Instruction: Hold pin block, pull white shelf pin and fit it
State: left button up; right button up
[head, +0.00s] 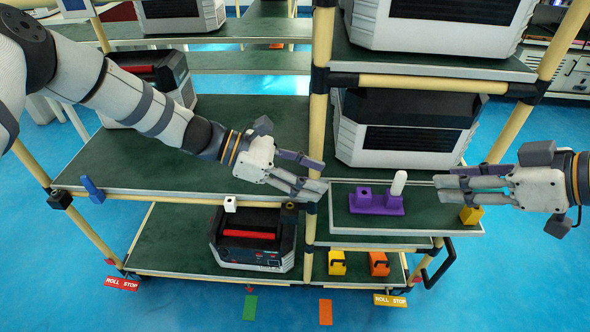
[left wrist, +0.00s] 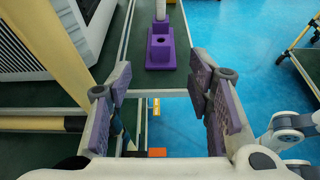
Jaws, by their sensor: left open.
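The purple pin block (head: 377,204) stands on the narrow green shelf (head: 340,222) at the right bay. Its left socket is empty. The white shelf pin (head: 398,183) stands upright in its right end. My left gripper (head: 318,175) is open and empty, just left of the block and apart from it. In the left wrist view, the block (left wrist: 160,52) lies ahead, beyond the gap between the open fingers (left wrist: 163,98), with the pin (left wrist: 160,10) behind its socket. My right gripper (head: 437,182) is right of the pin, with a gap between; its finger opening is unclear.
A beige post (head: 320,100) stands beside my left gripper. A grey machine (head: 405,130) sits behind the block. A yellow block (head: 471,215) is at the shelf's right corner. A small white block (head: 230,204) and a blue piece (head: 92,190) are on the left shelf's front edge.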

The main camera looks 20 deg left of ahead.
aim_at(357, 193)
pick_arm(q)
jog(key=x, duration=0.9)
jog(key=shift+a+f, duration=0.1)
jog(key=shift+s, duration=0.1)
jog(key=shift+c, duration=0.3)
grip_shut()
